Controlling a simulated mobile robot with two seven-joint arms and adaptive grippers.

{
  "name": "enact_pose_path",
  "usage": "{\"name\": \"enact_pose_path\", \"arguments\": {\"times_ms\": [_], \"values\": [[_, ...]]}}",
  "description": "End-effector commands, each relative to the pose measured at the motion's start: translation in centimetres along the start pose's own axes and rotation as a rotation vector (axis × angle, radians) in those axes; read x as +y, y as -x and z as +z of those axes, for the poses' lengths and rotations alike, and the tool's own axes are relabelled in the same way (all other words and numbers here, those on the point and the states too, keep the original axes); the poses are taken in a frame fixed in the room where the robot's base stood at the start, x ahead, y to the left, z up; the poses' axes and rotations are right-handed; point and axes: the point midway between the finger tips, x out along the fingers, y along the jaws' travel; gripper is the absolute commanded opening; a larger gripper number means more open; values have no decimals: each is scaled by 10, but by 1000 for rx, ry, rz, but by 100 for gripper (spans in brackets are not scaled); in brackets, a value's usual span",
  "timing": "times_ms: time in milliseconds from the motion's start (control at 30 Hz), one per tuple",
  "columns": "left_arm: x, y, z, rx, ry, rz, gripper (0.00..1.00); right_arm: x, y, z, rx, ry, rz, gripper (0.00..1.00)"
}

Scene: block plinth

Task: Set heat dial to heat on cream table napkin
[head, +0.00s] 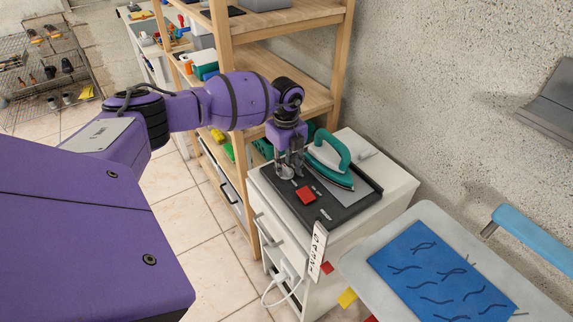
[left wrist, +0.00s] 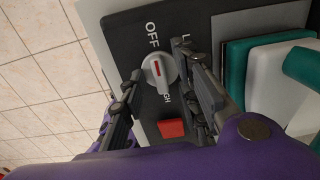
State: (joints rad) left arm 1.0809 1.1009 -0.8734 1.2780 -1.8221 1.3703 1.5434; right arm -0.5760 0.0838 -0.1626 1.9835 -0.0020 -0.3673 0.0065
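The heat dial (left wrist: 158,72) is a pale round knob with a red mark, on a dark control panel (head: 335,208). Its red mark points roughly toward the printed OFF. Other labels beside it are partly covered by my fingers. My left gripper (head: 289,172) is over the panel, pointing down, and hides the dial in the head view. In the left wrist view my left gripper (left wrist: 160,80) is open, one finger on each side of the dial; I cannot tell whether they touch it. A blue cloth (head: 440,278) with dark wavy lines lies on the ironing board (head: 400,228); no cream napkin shows.
A teal iron (head: 330,160) stands on the panel's metal plate, close to my gripper. A red button (head: 305,194) is beside the dial. A card with symbols (head: 317,252) hangs at the white cabinet (head: 390,190). Wooden shelves (head: 225,130) rise behind my arm.

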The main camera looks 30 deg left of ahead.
Motion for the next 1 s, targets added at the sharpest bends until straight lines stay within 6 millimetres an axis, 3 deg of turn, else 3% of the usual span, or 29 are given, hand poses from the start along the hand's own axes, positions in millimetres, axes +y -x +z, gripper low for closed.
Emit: {"name": "enact_pose_path", "arguments": {"times_ms": [67, 300, 667, 1000], "values": [[0, 0, 0, 0, 0, 0, 30, 0, 1, 2, -4, -1, 1, 40], [0, 0, 0, 1, 0, 0, 0, 1, 2, 6, -11, -4, 3, 40], [0, 0, 0, 1, -24, 0, 0, 0, 2, 5, -10, -7, 3, 40], [0, 0, 0, 0, -218, 0, 0, -1, 1, 4, -8, -7, 2, 40]]}}
